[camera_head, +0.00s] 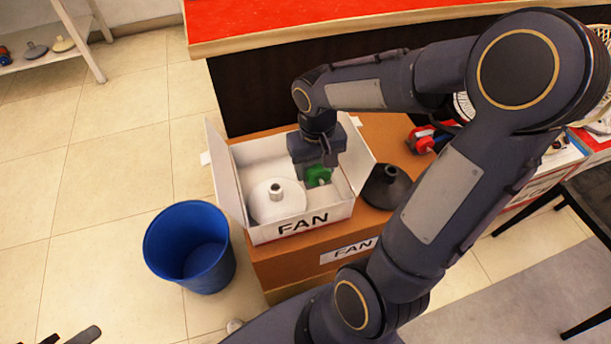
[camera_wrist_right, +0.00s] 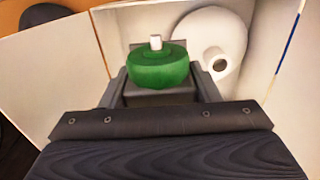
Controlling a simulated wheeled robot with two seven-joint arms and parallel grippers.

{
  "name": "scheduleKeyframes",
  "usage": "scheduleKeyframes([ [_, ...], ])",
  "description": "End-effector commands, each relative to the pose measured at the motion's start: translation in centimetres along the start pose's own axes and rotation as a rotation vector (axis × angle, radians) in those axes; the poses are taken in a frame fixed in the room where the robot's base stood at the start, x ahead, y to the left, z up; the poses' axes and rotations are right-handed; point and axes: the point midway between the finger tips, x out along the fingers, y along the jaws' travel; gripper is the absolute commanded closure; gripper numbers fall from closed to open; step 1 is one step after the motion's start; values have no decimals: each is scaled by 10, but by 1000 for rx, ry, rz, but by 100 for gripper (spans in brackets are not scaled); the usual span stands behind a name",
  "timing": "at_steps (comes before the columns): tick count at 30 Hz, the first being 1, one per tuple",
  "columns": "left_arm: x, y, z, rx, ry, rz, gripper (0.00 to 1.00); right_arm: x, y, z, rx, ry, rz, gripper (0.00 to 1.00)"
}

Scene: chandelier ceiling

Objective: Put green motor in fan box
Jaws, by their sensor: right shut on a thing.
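The green motor (camera_head: 318,176) is between the fingers of my right gripper (camera_head: 318,166), which is shut on it. In the right wrist view the green motor (camera_wrist_right: 158,66) has a short pale shaft pointing away from the gripper (camera_wrist_right: 158,85). The white fan box (camera_head: 297,225) is open and marked FAN. The motor is over the right part of the box's inside; I cannot tell whether it touches the floor. A white round base (camera_head: 270,203) lies in the left part of the box, and it also shows in the right wrist view (camera_wrist_right: 196,45). My left gripper is not clearly visible.
The fan box stands on a brown carton (camera_head: 285,270) labelled FAN. A black base (camera_head: 386,188) stands just right of the box. A red motor (camera_head: 424,140) lies further right. A blue bin (camera_head: 190,247) stands on the floor at left. A red-topped counter (camera_head: 300,20) is behind.

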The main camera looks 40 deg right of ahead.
Motion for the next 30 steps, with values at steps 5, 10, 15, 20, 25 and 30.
scheduleKeyframes([
  [5,13,-6,6,0,0,0,64,34,1,-31,0,-1,1,85],
  [10,17,-8,9,0,0,0,64,50,1,-47,0,2,0,85],
  [15,18,-8,9,0,0,0,64,57,1,-53,-1,2,0,85],
  [20,25,-12,13,0,0,0,64,77,1,-59,-2,0,1,85],
  [25,30,-13,15,0,0,0,64,94,1,-59,-1,2,0,85],
  [30,28,-13,14,0,0,0,64,93,1,-59,-1,3,0,85],
])
